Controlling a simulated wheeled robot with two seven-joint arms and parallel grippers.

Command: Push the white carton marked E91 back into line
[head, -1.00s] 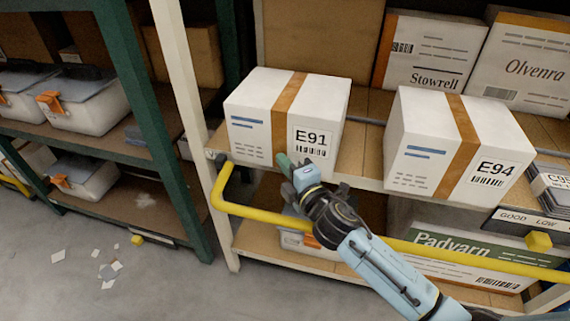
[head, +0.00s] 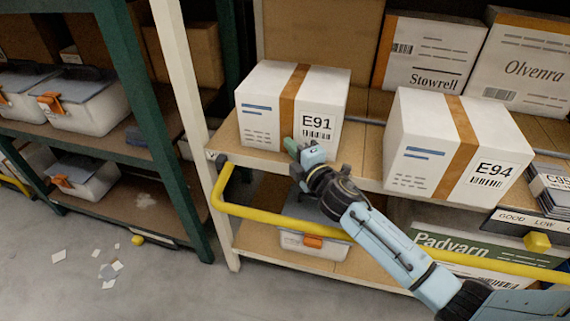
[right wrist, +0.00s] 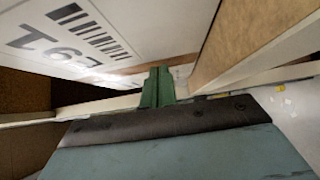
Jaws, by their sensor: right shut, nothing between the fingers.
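The white carton marked E91 (head: 262,118), with a brown tape band, sits on the upper wooden shelf in the head view. Bare shelf shows in front of it. My right gripper (head: 291,147) is shut and empty, with its green fingertips at the lower part of the carton's front face. In the right wrist view the green fingers (right wrist: 158,88) reach the face of the E91 carton (right wrist: 75,35), near its lower edge; they look to be touching it. My left gripper is not in view.
A white carton marked E94 (head: 425,135) stands to the right on the same shelf. Cartons marked Stowrell (head: 425,55) and Olvenra (head: 520,65) stand behind. A yellow rail (head: 260,213) runs in front, below the shelf. A cream post (head: 188,100) rises at the left.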

